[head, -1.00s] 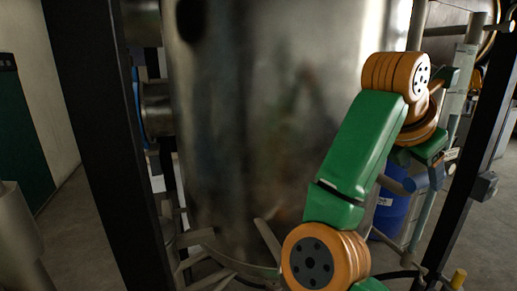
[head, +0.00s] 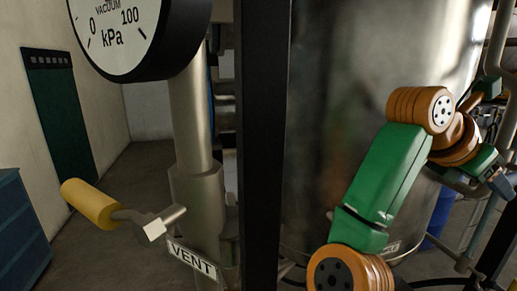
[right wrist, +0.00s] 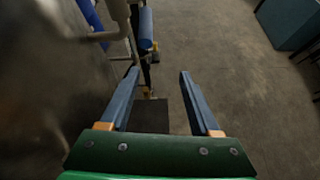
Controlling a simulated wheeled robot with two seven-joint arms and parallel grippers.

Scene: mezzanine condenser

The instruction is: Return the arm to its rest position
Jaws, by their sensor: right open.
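My right arm, with green links and orange joints, rises from the bottom of the head view and bends at the upper right. Its gripper (head: 500,184) is partly cut off at the right edge, in front of thin pipes. In the right wrist view the right gripper (right wrist: 158,74) shows two blue fingers spread wide with nothing between them. Below them is bare floor and a dark flat patch. My left arm and gripper are not in view.
A large steel vessel (head: 335,90) stands behind the arm. A black post (head: 262,140) stands left of it. A vacuum gauge (head: 120,35), a yellow-handled valve (head: 92,204) and a VENT label (head: 191,259) are at left. A blue drum (head: 438,215) is behind the arm.

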